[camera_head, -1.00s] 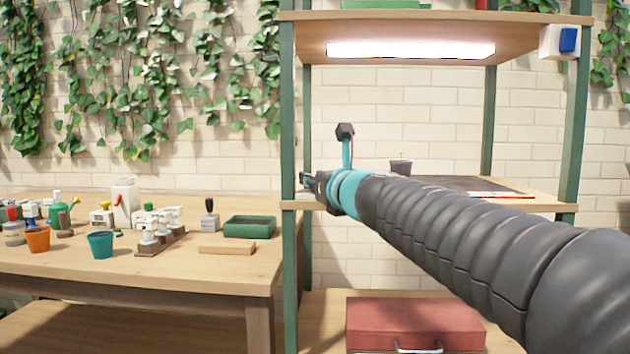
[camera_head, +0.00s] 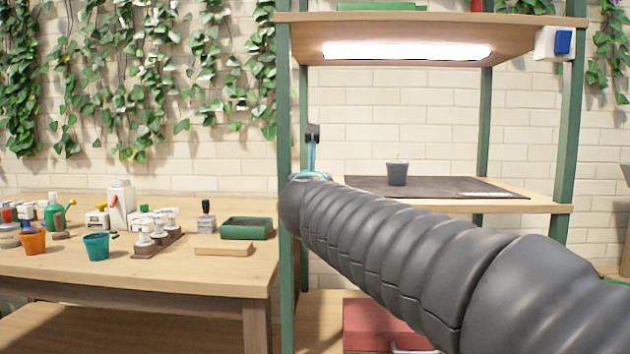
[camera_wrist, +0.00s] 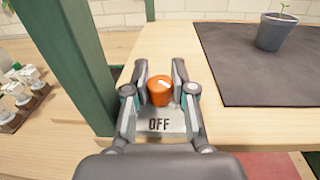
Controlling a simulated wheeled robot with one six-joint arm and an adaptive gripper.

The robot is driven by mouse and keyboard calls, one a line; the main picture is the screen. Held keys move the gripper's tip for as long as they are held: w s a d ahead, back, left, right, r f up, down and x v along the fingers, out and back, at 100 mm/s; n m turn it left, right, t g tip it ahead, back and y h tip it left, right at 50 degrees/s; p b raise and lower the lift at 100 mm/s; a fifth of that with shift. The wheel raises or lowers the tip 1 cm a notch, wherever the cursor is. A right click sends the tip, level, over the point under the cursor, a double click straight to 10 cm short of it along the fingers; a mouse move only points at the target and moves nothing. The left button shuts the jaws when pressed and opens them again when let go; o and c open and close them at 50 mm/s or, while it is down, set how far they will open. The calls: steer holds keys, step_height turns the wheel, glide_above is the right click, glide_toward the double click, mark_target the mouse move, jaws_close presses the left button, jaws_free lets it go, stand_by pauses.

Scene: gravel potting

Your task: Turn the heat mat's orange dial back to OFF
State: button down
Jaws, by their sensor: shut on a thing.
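The orange dial (camera_wrist: 160,93) stands on a pale plate (camera_wrist: 172,122) marked OFF, at the left front of the shelf. It has a white mark on top, pointing away from the OFF label, though its exact angle is hard to read. My gripper (camera_wrist: 160,76) has a finger on each side of the dial and is shut on it. The dark heat mat (camera_wrist: 240,80) lies right of the dial; it also shows in the head view (camera_head: 450,186). My arm hides the dial and the fingers in the head view.
A grey pot with a seedling (camera_wrist: 274,32) stands on the mat. A green shelf post (camera_wrist: 75,60) rises close to the left of my gripper. The bench (camera_head: 110,272) at left holds pots, bottles and a green tray (camera_head: 247,229). A lit lamp (camera_head: 407,51) hangs above.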

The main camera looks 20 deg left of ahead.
steer(key=shift+m+h, duration=0.4)
steer(key=shift+h, duration=0.2)
steer(key=c, duration=1.2)
jaws_free()
steer(key=shift+n+y, duration=0.3)
steer(key=shift+y, duration=0.2)
